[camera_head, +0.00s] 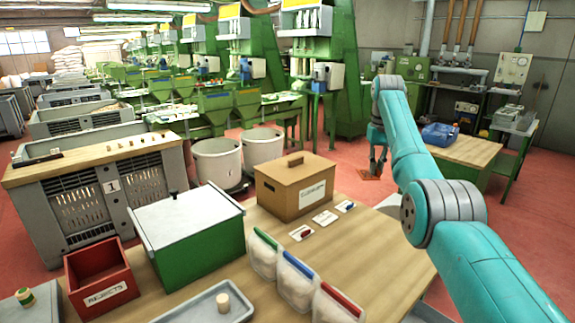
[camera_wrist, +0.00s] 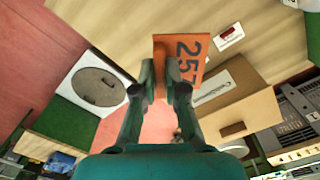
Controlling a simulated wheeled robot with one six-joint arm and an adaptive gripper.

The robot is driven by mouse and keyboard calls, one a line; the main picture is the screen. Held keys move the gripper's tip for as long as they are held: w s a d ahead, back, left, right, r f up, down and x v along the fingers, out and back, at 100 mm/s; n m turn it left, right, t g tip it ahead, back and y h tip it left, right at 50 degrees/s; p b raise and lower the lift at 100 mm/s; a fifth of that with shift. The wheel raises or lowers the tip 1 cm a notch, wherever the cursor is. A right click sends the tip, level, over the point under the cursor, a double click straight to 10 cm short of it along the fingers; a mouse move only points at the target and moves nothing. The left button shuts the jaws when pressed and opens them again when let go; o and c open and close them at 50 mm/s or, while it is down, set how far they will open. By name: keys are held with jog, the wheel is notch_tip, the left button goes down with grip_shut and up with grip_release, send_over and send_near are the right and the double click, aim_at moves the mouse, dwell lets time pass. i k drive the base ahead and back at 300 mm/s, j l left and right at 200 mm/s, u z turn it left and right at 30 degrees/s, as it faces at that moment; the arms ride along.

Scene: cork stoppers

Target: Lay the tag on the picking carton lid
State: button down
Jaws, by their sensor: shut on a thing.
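My gripper (camera_head: 376,162) is shut on an orange tag (camera_head: 370,174), which hangs below the fingers to the right of the carton in the head view. In the wrist view, the tag (camera_wrist: 186,62) sits between and beyond my fingertips (camera_wrist: 165,72) and shows dark digits; part of it is hidden by a finger. The brown carton (camera_head: 290,195) stands on the wooden table, its lid (camera_head: 315,167) closed, with a small wooden handle on top and a white label on the front. The carton (camera_wrist: 255,105) also shows at the right of the wrist view, apart from the tag.
Small cards (camera_head: 325,217) lie before the carton. Bare table lies right of them.

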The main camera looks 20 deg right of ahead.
aim_at(310, 168)
jog(key=i+l+u, duration=0.25)
jog(key=l+u, duration=0.2)
jog(key=l, duration=0.75)
jog(key=l+u, duration=0.4)
jog(key=l, duration=0.8)
jog(key=l+u, duration=0.45)
jog(key=l, duration=0.85)
jog(key=k, duration=0.05)
